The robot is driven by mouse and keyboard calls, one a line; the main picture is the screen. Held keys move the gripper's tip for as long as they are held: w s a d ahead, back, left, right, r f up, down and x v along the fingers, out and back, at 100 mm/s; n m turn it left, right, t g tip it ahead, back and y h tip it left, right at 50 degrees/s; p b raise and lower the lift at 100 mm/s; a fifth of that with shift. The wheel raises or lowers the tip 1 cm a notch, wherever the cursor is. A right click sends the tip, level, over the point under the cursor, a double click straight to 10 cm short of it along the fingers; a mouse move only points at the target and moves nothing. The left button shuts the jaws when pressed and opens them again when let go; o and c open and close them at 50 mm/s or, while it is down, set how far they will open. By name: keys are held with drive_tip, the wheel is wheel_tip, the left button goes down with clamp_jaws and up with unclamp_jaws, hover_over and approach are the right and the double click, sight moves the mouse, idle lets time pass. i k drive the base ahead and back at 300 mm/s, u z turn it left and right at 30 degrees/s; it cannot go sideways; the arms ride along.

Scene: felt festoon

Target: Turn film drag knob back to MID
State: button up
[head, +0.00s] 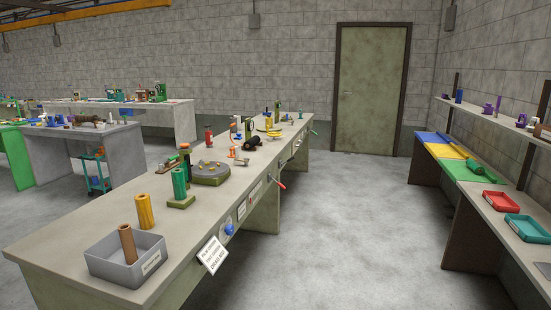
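A blue round knob (229,229) sits on the front face of the long bench (120,225). A tilted white card (212,254) with dark print hangs just left of and below it; its words are too small to read surely. I cannot tell from here which setting the knob points to, and no label marks it clearly as the film drag knob. Small white plates (255,192) are on the same face further along. My gripper is not in view.
A grey bin (112,262) with a brown roll stands at the bench's near end, by a yellow roll (145,211). A red handle (281,185) juts from the front face. The concrete floor (350,230) between this bench and the right-hand bench (452,180) is clear.

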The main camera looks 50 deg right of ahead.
sight(230, 229)
drive_tip(key=u, duration=0.85)
drive_tip(key=k, duration=0.1)
drive_tip(key=z, duration=2.4)
drive_tip(key=k, duration=0.95)
drive_tip(key=u, duration=0.15)
drive_tip(key=i, duration=0.7)
drive_tip(key=z, duration=0.05)
